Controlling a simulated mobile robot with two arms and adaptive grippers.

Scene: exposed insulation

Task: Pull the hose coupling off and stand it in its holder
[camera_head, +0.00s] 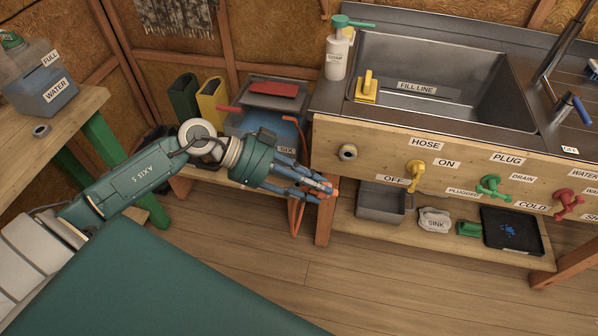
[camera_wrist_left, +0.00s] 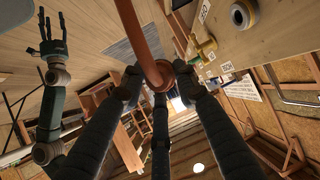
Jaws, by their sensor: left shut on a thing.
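My left gripper (camera_head: 318,187) is shut on the orange hose coupling (camera_wrist_left: 162,80), in front of the sink cabinet's left edge. In the left wrist view its dark fingers (camera_wrist_left: 158,88) close around the coupling, and the orange-brown hose (camera_wrist_left: 128,22) runs up from it. In the head view the fingers hide most of the coupling. The round hose outlet (camera_head: 348,152) under the HOSE label is bare, and the coupling is apart from it. My right gripper (camera_wrist_left: 51,46) shows in the left wrist view, empty with fingers spread. A small grey ring (camera_head: 41,131) stands on the left bench; I cannot tell if it is the holder.
The sink cabinet front (camera_head: 385,150) has yellow (camera_head: 416,172), green (camera_head: 493,187) and red (camera_head: 568,203) taps. Below, a shelf holds a grey bin (camera_head: 381,203) and a black tray (camera_head: 512,232). A blue container (camera_head: 262,125) stands behind my left arm. The floor in front is clear.

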